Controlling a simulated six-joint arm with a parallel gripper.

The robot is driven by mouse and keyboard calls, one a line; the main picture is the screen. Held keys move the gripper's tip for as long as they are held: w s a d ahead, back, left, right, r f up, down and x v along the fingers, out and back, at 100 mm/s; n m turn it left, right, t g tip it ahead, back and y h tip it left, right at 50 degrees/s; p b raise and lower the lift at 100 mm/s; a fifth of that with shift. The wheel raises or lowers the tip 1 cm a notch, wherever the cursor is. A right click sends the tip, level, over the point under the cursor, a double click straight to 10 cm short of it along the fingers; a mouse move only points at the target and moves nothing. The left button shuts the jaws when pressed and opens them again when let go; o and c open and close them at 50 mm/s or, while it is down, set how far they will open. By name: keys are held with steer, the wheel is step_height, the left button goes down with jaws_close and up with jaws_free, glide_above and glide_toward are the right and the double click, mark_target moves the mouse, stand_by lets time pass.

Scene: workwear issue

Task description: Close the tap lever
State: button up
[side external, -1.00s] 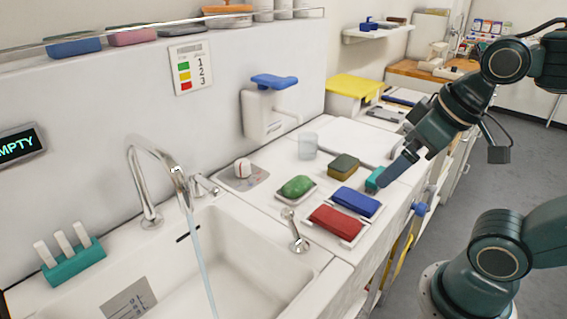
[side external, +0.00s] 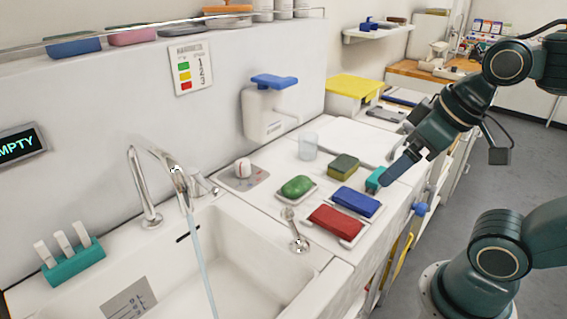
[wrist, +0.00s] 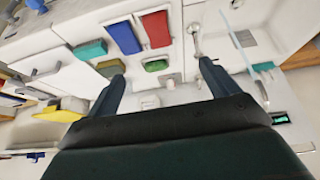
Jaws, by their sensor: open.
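A chrome gooseneck tap (side external: 165,180) stands over the white sink, with water running from its spout. A chrome lever (side external: 293,230) on a round base stands on the counter at the sink's right edge; it also shows in the wrist view (wrist: 196,38). A second small chrome handle (side external: 203,186) sits behind the spout. Which one works the tap I cannot tell. My gripper (side external: 393,178) is above the counter's right part, near a teal block (side external: 375,179), well away from both. In the wrist view my gripper (wrist: 163,85) has its fingers wide apart with nothing held.
Between my gripper and the lever lie a blue sponge (side external: 356,202) and a red sponge (side external: 335,221) in trays. A green soap (side external: 297,187), a green-brown sponge (side external: 343,166) and a clear cup (side external: 308,146) stand behind. A soap dispenser (side external: 263,115) is on the wall.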

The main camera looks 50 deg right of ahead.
steer(key=shift+w+r, duration=0.15)
steer(key=shift+w, duration=0.2)
steer(key=c, duration=0.7)
steer(key=w, duration=0.2)
steer(key=w+a+r, duration=0.1)
steer(key=shift+w, duration=0.2)
steer(key=c, duration=1.1)
steer(key=w+a+y, duration=0.1)
steer(key=w+y, duration=0.1)
steer(key=w, duration=0.9)
steer(key=shift+w+a+r, duration=0.25)
steer(key=shift+w, duration=0.1)
steer(key=w+f+y, duration=0.1)
steer(key=w+f, duration=0.2)
steer(key=w, duration=0.4)
steer(key=w+f+y, duration=0.2)
steer(key=w+f, duration=0.1)
steer(key=w, duration=0.5)
steer(key=shift+w+g, duration=0.15)
steer(key=shift+g, duration=0.15)
